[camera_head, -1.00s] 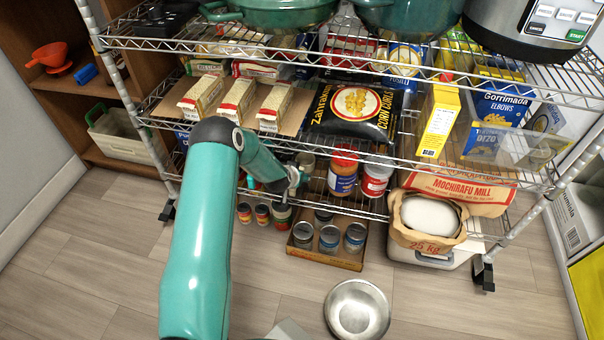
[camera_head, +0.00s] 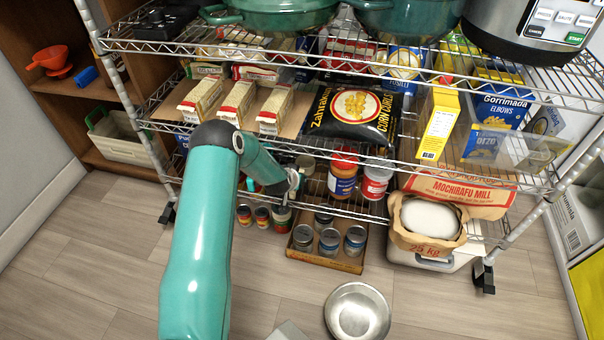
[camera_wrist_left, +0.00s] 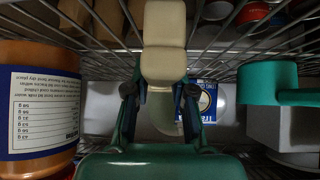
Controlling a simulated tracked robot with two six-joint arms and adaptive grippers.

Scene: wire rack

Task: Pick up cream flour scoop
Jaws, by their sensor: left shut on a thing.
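The cream flour scoop (camera_wrist_left: 163,45) shows in the left wrist view as a pale, rounded, blocky piece at the fingertips, above the middle of the picture. My left gripper (camera_wrist_left: 160,92) is shut on it; how much of it lies between the fingers is partly hidden. In the head view my left gripper (camera_head: 292,182) reaches under the middle shelf of the wire rack, left of the red-lidded jar (camera_head: 343,180). The scoop cannot be made out there. My right gripper is not in view.
In the left wrist view a brown jar (camera_wrist_left: 38,100) stands close on the left and a teal cup with a handle (camera_wrist_left: 268,84) on the right. Wire shelf bars (camera_wrist_left: 100,28) run overhead. Below are a box of cans (camera_head: 327,262) and a steel bowl (camera_head: 357,312).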

